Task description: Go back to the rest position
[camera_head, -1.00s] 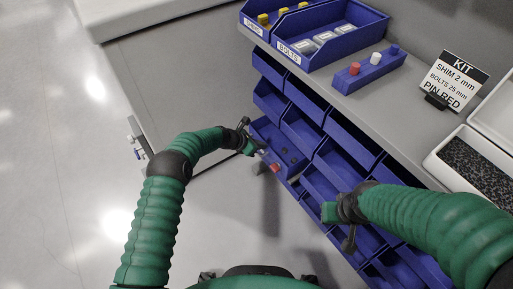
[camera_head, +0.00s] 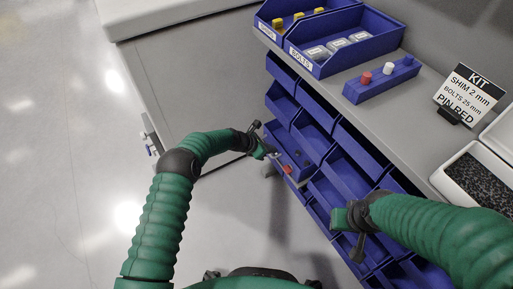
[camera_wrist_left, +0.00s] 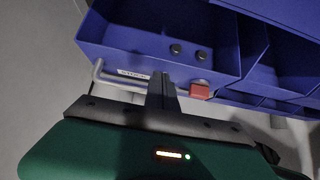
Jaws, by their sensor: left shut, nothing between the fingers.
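My left gripper (camera_head: 262,151) is shut and empty, in front of a blue bin (camera_head: 292,152) in the rack below the worktop. In the left wrist view its fingers (camera_wrist_left: 162,88) point at the labelled bin front (camera_wrist_left: 150,62). Two small dark round parts (camera_wrist_left: 188,52) lie in that bin. A red block (camera_wrist_left: 200,91) shows just right of the fingers; I cannot tell whether they touch. My right gripper (camera_head: 350,228) is in front of the lower bins at right; the picture does not show whether its jaws are open.
The worktop (camera_head: 418,122) carries a blue bolts bin (camera_head: 335,68), a bin with yellow parts (camera_head: 277,20), a blue block with a red and a white pin (camera_head: 382,84), a kit sign (camera_head: 470,94) and a white tray with dark foam (camera_head: 450,180). Floor at left (camera_head: 60,170) is clear.

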